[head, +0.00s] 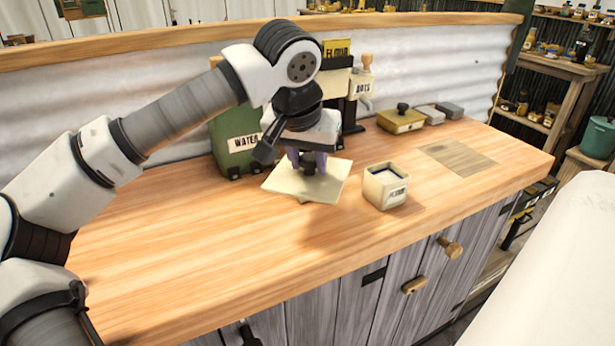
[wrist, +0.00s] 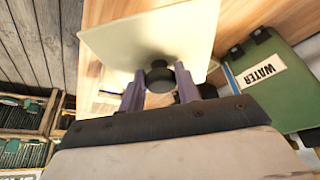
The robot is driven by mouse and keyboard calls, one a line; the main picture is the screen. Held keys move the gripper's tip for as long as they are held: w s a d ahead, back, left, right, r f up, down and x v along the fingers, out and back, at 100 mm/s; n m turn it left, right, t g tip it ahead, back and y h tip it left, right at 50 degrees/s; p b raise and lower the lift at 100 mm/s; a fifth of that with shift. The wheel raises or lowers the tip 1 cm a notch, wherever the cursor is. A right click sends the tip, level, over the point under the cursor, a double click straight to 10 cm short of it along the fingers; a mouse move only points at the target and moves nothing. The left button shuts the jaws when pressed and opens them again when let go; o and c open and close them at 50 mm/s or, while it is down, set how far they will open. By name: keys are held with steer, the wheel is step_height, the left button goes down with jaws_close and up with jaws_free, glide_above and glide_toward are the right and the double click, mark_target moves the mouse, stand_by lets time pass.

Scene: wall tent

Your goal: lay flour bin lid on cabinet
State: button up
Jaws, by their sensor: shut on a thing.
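My gripper (head: 308,163) is shut on the dark round knob of the flour bin lid (head: 325,187), a flat, cream, square plate. In the wrist view the fingers (wrist: 160,84) pinch the knob from both sides, and the lid (wrist: 135,42) spreads out beyond them. The lid is roughly level over the wooden top of the cabinet (head: 170,270); I cannot tell how large the gap under it is. The open flour bin (head: 384,190), a small cream box with dark contents and a label, stands on the cabinet top just right of the lid.
A green WATER container (head: 232,140) stands behind my gripper, and it also shows in the wrist view (wrist: 285,85). The cabinet top's left and front are clear.

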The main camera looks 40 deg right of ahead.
mark_target(307, 177)
step_height(307, 177, down, 3)
steer(key=shift+f, duration=0.2)
steer(key=shift+f+b, duration=0.4)
steer(key=shift+f, duration=0.15)
steer(key=o, duration=1.1)
steer(key=shift+r, duration=0.25)
steer(key=v, duration=1.2)
steer(key=shift+r+p, duration=0.3)
steer(key=shift+r, duration=0.1)
